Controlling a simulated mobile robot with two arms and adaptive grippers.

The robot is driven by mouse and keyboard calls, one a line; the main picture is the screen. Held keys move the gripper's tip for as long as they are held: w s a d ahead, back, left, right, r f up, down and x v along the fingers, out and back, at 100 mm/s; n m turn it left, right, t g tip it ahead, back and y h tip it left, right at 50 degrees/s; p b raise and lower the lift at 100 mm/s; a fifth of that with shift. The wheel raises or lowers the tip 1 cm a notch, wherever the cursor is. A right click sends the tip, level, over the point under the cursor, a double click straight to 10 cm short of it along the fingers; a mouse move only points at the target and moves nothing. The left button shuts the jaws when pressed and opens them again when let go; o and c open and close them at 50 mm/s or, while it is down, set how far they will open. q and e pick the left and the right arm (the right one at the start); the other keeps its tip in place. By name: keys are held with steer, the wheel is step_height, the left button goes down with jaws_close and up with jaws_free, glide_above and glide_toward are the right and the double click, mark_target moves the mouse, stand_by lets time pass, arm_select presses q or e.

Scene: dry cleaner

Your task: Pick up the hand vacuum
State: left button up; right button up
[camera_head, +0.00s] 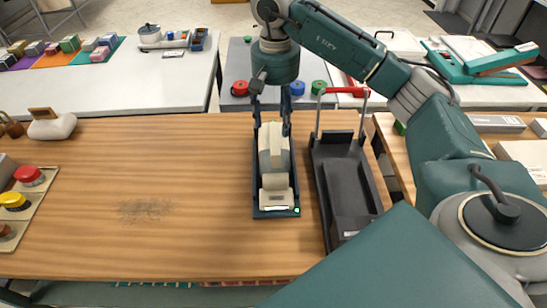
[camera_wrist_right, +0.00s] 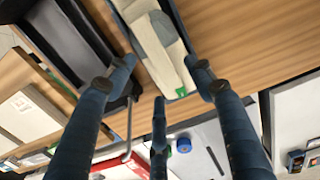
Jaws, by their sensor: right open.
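The hand vacuum (camera_head: 274,150) is a cream, elongated body resting in a dark blue charging tray (camera_head: 257,195) on the wooden table. A small green light shows at the tray's near right corner. My right gripper (camera_head: 271,112) points down over the far end of the vacuum, with its fingers spread and nothing held. My left gripper is not in view.
A black tray (camera_head: 345,190) with a metal handle stands close to the right of the vacuum. A grey dust patch (camera_head: 147,210) lies on the clear left tabletop (camera_head: 170,160). Red and yellow buttons (camera_head: 28,175) sit at far left. Colored spools (camera_head: 297,88) stand behind.

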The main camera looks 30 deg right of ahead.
mark_target(277, 134)
steer(key=shift+f, duration=0.8)
steer(key=f+p, duration=0.1)
steer(key=f, duration=0.1)
steer(key=f+p, duration=0.1)
steer(key=f, duration=0.1)
steer(key=shift+s+d+f, duration=0.1)
steer(key=shift+s+d, duration=0.05)
steer(key=shift+d, duration=0.05)
steer(key=shift+f, duration=0.55)
steer(key=shift+f+b, duration=0.25)
steer(key=shift+b, duration=0.05)
steer(key=shift+c, duration=0.3)
steer(key=shift+r, duration=0.1)
jaws_close()
